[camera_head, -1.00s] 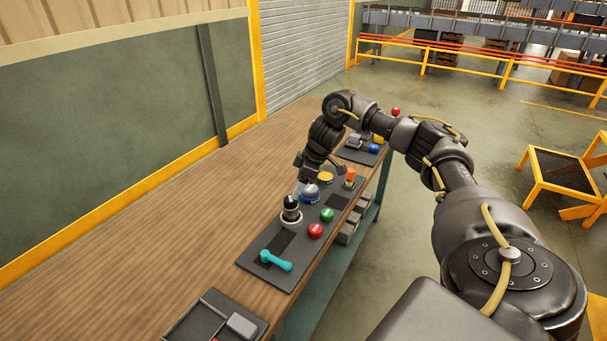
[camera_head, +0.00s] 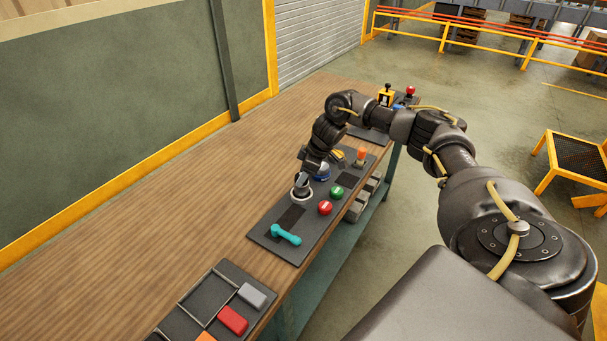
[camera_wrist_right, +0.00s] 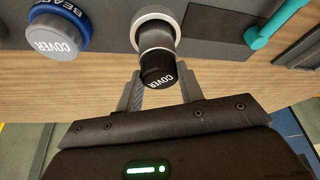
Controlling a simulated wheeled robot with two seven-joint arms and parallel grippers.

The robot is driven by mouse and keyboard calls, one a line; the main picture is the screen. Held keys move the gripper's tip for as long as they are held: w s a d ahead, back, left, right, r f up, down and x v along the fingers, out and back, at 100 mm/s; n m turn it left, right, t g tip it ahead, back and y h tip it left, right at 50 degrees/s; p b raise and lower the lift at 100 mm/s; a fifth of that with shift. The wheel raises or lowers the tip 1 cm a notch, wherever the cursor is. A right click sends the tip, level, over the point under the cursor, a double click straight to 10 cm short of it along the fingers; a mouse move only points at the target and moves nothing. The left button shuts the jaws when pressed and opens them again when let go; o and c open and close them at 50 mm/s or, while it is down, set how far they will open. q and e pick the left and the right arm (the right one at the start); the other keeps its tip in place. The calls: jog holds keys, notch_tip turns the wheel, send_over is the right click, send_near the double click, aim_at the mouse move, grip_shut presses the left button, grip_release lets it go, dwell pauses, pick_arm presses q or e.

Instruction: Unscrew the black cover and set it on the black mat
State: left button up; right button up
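The black cover (camera_wrist_right: 158,70), lettered COVER, caps a white-ringed post (camera_wrist_right: 157,30) in the right wrist view. In the head view the post's light ring (camera_head: 301,193) shows, with the cover mostly hidden by my gripper. My right gripper (camera_wrist_right: 160,82) is open, one finger on each side of the black cover, with small gaps visible. It also shows over the post in the head view (camera_head: 302,182). A black mat (camera_head: 283,219) lies on the grey panel beside the post, and it shows in the wrist view too (camera_wrist_right: 226,24). My left gripper is not in view.
A blue-ringed COVER cap (camera_wrist_right: 58,38) stands beside the post. Red (camera_head: 325,208) and green (camera_head: 336,192) buttons and an orange knob (camera_head: 361,154) are on the panel. A tray (camera_head: 205,300) with blocks is nearer.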

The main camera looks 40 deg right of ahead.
jog(key=c, duration=0.5)
jog(key=n+g+y+b, duration=0.1)
jog(key=n, duration=0.3)
jog(key=shift+w+f+b, duration=0.1)
jog(key=shift+f+b, duration=0.1)
jog(key=shift+b, duration=0.1)
jog(key=shift+c, duration=0.2)
jog(key=n+g+b, duration=0.1)
jog(key=n, duration=0.2)
jog(key=shift+n+y, duration=0.3)
